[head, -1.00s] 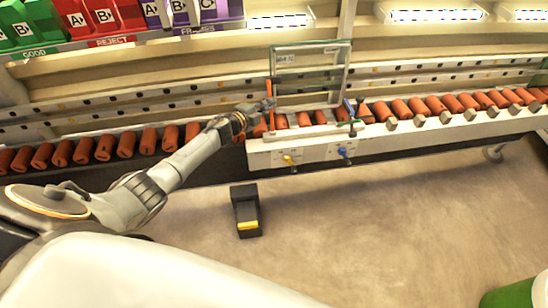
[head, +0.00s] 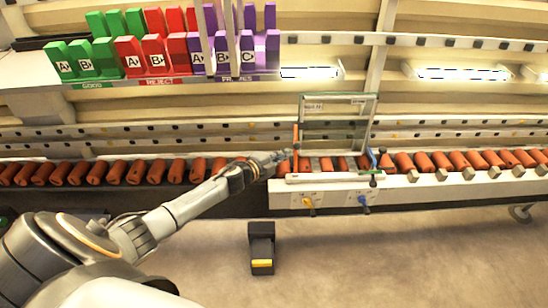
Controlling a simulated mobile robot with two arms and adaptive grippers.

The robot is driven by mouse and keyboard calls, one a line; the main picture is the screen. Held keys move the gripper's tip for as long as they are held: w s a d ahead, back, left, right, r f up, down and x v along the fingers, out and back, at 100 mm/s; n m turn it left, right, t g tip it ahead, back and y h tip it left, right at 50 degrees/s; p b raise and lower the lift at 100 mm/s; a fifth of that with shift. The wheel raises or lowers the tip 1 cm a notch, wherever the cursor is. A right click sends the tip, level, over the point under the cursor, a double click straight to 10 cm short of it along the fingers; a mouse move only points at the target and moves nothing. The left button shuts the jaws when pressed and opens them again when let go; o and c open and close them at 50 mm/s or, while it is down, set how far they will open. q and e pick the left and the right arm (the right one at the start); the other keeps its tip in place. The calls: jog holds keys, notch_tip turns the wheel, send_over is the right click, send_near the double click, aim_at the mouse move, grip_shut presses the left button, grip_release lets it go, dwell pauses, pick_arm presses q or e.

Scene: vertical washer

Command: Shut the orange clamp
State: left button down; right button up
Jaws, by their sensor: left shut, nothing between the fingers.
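The orange clamp (head: 295,143) shows as a thin upright orange bar at the left side of a glass frame (head: 336,124) on the white conveyor station. My left gripper (head: 282,158) is shut and empty, just left of the clamp's lower part. I cannot tell whether its fingertips touch the clamp. A blue clamp (head: 372,157) leans at the frame's right side, above a dark green handle (head: 374,176). My right gripper is out of view.
Orange rollers (head: 440,161) line the conveyor on both sides. A yellow knob (head: 309,203) and a blue knob (head: 363,200) are on the station front. A black pedal (head: 261,248) stands on the floor. Green, red and purple bins (head: 130,56) stand on the shelf behind.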

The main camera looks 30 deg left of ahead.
pick_arm(q)
jog(key=v, duration=0.2)
jog(key=r+v, duration=0.1)
jog(key=v, duration=0.2)
jog(key=shift+s+d, duration=0.1)
jog(key=shift+d, duration=0.05)
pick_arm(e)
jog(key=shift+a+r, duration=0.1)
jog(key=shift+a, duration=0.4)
pick_arm(q)
jog(key=shift+f, duration=0.1)
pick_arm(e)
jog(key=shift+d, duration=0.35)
